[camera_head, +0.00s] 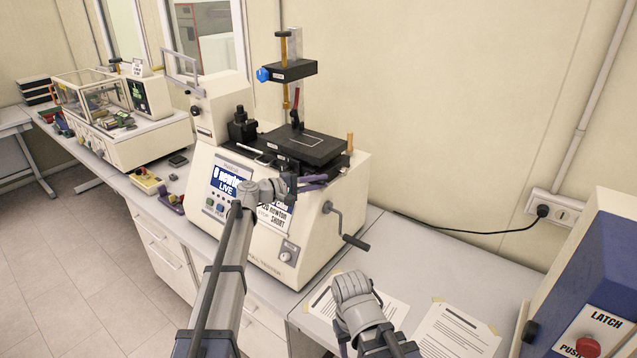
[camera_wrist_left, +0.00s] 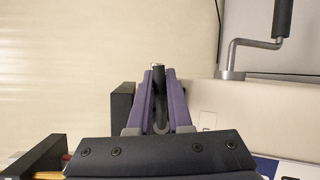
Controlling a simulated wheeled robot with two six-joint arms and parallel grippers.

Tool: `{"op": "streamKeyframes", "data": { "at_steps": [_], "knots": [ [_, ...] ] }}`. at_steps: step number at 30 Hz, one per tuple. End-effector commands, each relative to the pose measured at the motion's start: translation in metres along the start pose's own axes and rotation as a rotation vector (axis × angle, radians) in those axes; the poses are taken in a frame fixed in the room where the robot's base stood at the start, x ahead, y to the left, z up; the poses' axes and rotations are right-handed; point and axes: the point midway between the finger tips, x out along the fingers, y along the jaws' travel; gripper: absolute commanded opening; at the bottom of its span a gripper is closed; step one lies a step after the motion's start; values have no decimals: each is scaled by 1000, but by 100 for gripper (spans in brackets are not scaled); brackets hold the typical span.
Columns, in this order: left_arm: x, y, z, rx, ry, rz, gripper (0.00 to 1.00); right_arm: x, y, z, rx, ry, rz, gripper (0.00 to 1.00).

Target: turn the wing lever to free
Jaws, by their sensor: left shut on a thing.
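The cream testing machine (camera_head: 330,225) stands on the bench in the head view. My left gripper (camera_head: 318,182), with purple fingers, is at the front edge of its dark platform. In the left wrist view the gripper (camera_wrist_left: 161,80) is shut on a small dark, rod-like part (camera_wrist_left: 158,67), which seems to be the wing lever. The fingers hide most of this part, so its angle and setting cannot be read. My right arm shows low in the head view, but its fingers do not.
A crank handle (camera_head: 344,228) sticks out from the machine's front right; it also shows in the left wrist view (camera_wrist_left: 258,42). Paper sheets (camera_head: 457,332) lie on the bench. A blue and white box (camera_head: 600,270) stands at right. A glass-cased instrument (camera_head: 120,125) stands at left.

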Motion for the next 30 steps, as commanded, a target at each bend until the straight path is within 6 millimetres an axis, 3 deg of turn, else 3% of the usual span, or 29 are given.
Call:
{"op": "streamKeyframes", "data": {
  "at_steps": [3,30],
  "knots": [
    [0,0,0,0,0,0,0,0,0,0,0,0,0,50],
    [0,0,0,0,1,0,0,0,0,0,0,0,0,50]
  ]
}}
